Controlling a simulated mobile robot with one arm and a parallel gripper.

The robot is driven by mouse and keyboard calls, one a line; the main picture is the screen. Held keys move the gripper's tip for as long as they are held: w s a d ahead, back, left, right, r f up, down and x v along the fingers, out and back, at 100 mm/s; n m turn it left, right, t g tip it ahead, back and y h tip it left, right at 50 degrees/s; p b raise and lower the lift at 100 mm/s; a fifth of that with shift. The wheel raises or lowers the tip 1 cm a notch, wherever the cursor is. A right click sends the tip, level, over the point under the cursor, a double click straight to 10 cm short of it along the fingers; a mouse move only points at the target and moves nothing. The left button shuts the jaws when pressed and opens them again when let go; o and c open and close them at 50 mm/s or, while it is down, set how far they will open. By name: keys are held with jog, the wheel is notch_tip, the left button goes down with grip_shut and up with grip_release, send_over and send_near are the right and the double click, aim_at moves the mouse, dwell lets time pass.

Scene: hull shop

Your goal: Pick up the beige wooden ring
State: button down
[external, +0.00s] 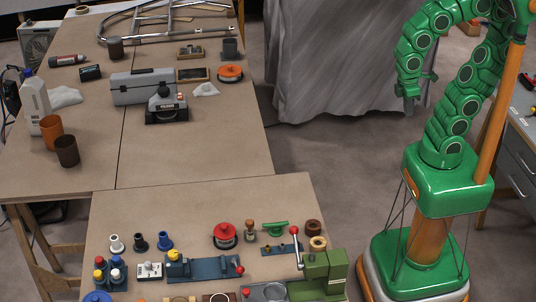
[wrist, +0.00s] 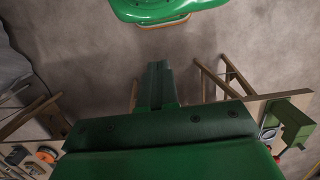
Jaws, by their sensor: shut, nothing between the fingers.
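Another pale ring-like piece (external: 178,299) is cut off at the bottom edge of the external view. My gripper (external: 410,112) hangs over the floor to the right of the benches, well apart from the rings. In the wrist view my gripper (wrist: 157,68) is shut and empty. I cannot make out the beige ring in the wrist view.
The near workbench (external: 130,212) carries a green machine (external: 322,272), a red-topped round piece (external: 225,235) and several small fittings. The far bench (external: 60,180) holds a grey toolbox (external: 143,86) and cups. A draped sheet (external: 330,60) stands behind. The floor between is clear.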

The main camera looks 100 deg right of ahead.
jog(key=c, duration=1.8)
grip_release()
jog(key=o, duration=1.2)
jog(key=shift+r, duration=0.1)
